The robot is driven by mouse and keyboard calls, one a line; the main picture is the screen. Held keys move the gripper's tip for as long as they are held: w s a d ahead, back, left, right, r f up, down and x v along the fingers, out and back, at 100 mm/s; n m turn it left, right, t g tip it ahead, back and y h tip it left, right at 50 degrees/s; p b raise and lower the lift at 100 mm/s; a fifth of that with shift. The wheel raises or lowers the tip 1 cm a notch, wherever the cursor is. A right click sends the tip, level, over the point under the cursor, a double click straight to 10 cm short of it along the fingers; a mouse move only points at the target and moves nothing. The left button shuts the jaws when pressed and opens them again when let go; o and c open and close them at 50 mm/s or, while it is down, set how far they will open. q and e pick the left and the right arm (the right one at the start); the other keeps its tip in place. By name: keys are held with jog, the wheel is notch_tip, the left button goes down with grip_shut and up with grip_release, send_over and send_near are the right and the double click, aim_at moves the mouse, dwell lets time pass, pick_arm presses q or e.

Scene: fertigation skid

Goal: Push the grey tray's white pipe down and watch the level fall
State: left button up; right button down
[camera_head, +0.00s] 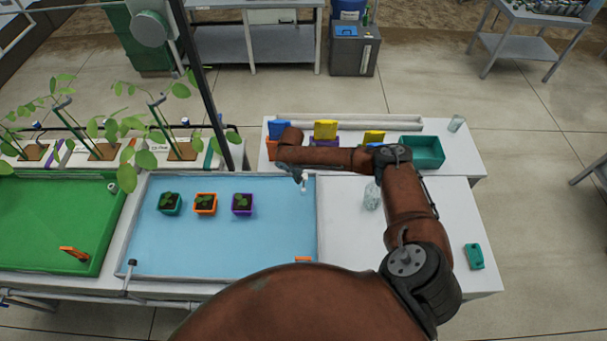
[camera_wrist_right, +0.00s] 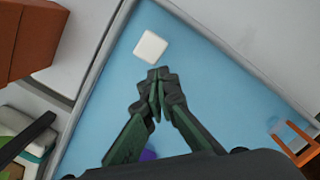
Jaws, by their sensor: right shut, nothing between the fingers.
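The grey tray (camera_head: 270,255) has a grey rim and a light blue surface inside. Its white pipe (camera_head: 304,184) stands by the back right corner. In the right wrist view, the pipe's square white top (camera_wrist_right: 150,45) shows just beyond my fingertips, with blue around it. My right gripper (camera_head: 292,174) is just left of the pipe in the head view. In the right wrist view, my right gripper (camera_wrist_right: 157,78) has its fingers together and empty. A small gap in the picture separates the tips from the white top. My left gripper is out of view.
Purple, orange and teal pots with seedlings (camera_head: 205,203) sit in the tray. A green tray (camera_head: 50,215) lies to the left. A clear glass (camera_head: 372,196) stands on the white top to the right. An orange piece (camera_wrist_right: 290,140) sits at the tray's edge.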

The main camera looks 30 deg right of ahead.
notch_tip(320, 180, up, 12)
jog(key=a, duration=0.1)
jog(key=shift+a+f, duration=0.15)
jog(key=shift+f, duration=0.1)
jog(key=shift+s, duration=0.1)
dwell(0.4)
